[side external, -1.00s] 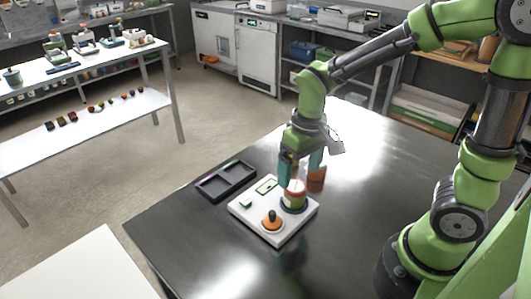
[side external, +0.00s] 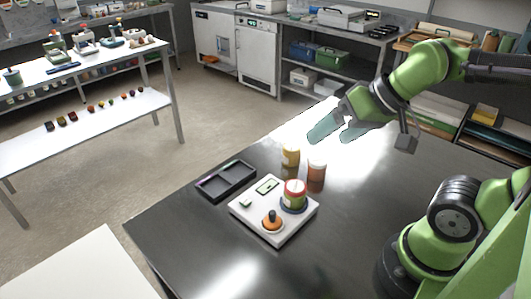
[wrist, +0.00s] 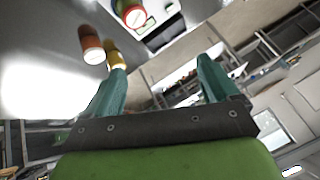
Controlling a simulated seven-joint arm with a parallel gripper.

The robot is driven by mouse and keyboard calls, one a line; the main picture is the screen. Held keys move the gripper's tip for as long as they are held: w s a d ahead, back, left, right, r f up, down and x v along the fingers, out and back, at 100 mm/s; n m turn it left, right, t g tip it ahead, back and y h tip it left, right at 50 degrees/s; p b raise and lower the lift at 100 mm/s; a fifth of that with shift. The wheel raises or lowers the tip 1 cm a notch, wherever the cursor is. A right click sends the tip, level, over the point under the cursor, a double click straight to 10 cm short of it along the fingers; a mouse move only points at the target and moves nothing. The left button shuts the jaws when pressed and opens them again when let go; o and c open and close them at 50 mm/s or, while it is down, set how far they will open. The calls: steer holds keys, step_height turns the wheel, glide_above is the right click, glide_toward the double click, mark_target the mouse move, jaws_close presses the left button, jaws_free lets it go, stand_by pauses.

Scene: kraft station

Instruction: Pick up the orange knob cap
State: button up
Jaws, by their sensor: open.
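An orange knob cap (side external: 272,221) with a dark stem sits on the front corner of a white board (side external: 248,221) on the dark table. A red-and-green jar with a pale lid (side external: 294,195) stands in a dark blue ring on the same board. My gripper (side external: 333,139) is raised above the table behind the board, tilted, open and empty. The jar shows upside down in the wrist view (wrist: 131,14), beyond my gripper's two teal fingers (wrist: 162,78). I cannot make out the knob cap in the wrist view.
A dark two-part tray (side external: 226,193) lies left of the board. The table's right side is clear.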

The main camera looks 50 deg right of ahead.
steer(key=shift+c, duration=1.4)
